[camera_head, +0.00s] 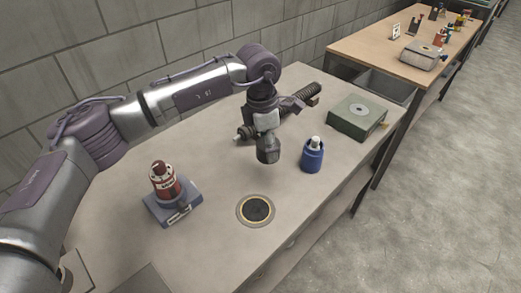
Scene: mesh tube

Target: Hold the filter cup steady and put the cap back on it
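My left arm comes in from the left, and its gripper (267,152) hangs over the middle of the table, pointing down. Its fingertips are too small and dark to tell whether they are open or shut, or whether they hold anything. A blue cup-like vessel (312,158) with a white top stands upright to its right, apart from it. A round dark disc with a pale ring (256,209) lies flat on the table in front of the gripper. I cannot tell for certain which of these is the filter cup or the cap. My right gripper is out of view.
A red bottle (164,180) stands on a blue-grey block (170,208) at left. A dark ribbed tube (300,99) lies behind the gripper. A green box (357,116) sits at the right edge. Another table (370,45) with several objects stands beyond. A block wall borders the back.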

